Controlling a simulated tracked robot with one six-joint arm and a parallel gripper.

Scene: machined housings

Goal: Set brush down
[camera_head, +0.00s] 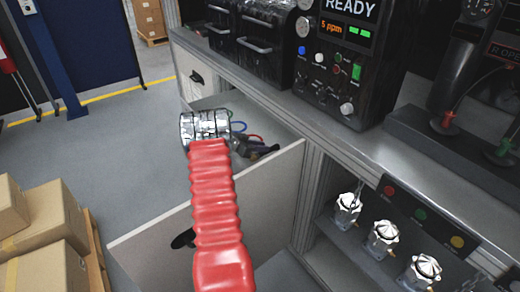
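My red ribbed arm (215,200) reaches up from the bottom to a silver wrist joint (205,126). My gripper (266,151) appears as a small dark shape to the right of the wrist, over or inside the open drawer. It is too small and dark to tell whether it is open or shut. I cannot make out a brush; the arm and the drawer front hide part of the drawer. Blue, green and red loops (238,127) show beside the gripper.
The pulled-out drawer (275,178) juts from the grey bench (330,131). A black control unit (340,60) stands on the bench. Several silver machined housings (383,236) sit on a lower shelf at right. Cardboard boxes (45,220) stand at left; grey floor (130,130) is clear beyond.

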